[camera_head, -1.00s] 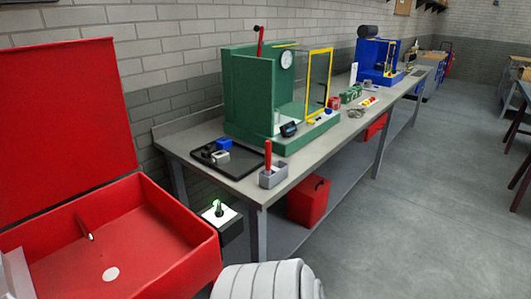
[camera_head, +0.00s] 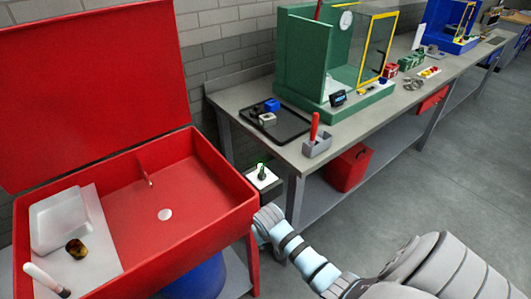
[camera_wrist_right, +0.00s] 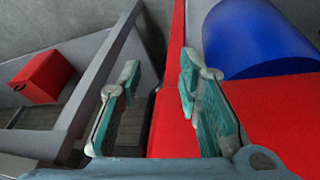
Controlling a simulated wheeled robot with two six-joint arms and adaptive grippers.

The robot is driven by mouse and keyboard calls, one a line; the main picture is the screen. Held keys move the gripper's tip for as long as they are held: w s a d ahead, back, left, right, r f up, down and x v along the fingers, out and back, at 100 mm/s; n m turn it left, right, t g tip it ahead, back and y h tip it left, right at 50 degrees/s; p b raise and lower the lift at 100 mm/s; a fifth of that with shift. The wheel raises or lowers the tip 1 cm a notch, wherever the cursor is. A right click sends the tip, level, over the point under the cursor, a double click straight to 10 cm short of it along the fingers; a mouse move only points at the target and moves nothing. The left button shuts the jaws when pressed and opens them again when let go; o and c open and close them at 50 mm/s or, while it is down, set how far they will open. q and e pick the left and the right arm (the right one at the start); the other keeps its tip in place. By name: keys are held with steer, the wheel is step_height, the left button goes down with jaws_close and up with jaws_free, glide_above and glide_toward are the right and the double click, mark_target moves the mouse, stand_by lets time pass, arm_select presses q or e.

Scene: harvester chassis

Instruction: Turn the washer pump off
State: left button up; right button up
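The red parts washer (camera_head: 232,190) stands open at the left, with its lid raised. Beside its right wall is a small dark box with a white top (camera_head: 270,183). A dark switch lever (camera_head: 262,172) stands on that top with a green glow around it. My right arm reaches in from the lower right and ends just below the switch box, apart from the lever in the picture. My right gripper (camera_wrist_right: 160,72) is open and empty in the wrist view, with red washer surface between and beyond its fingers. The switch does not show clearly there. My left gripper is out of view.
The grey workbench (camera_head: 240,95) runs to the back right, holding a black tray (camera_head: 285,128) and a green machine (camera_head: 305,60). A red box (camera_head: 347,168) sits on its lower shelf. A blue drum (camera_head: 200,280) stands under the washer. The floor at right is clear.

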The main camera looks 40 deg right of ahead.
steer(key=w+d+r+m+p, duration=0.1)
steer(key=w+r+m, duration=0.15)
steer(key=r, duration=0.75)
steer(key=w+d+r+m+p, duration=0.15)
steer(key=w+r, duration=0.25)
steer(key=r, duration=0.6)
steer(key=m+b, duration=0.1)
steer(key=m, duration=0.1)
glide_toward(262, 170)
steer(key=shift+h, duration=0.4)
steer(key=b+x, duration=0.1)
steer(key=x, duration=0.2)
steer(key=b+x, duration=0.1)
steer(key=x, duration=0.2)
steer(key=b+x, duration=0.1)
steer(key=x, duration=0.2)
steer(key=shift+a, duration=0.35)
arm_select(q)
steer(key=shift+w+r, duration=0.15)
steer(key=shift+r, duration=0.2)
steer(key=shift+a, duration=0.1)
arm_select(e)
jaws_close()
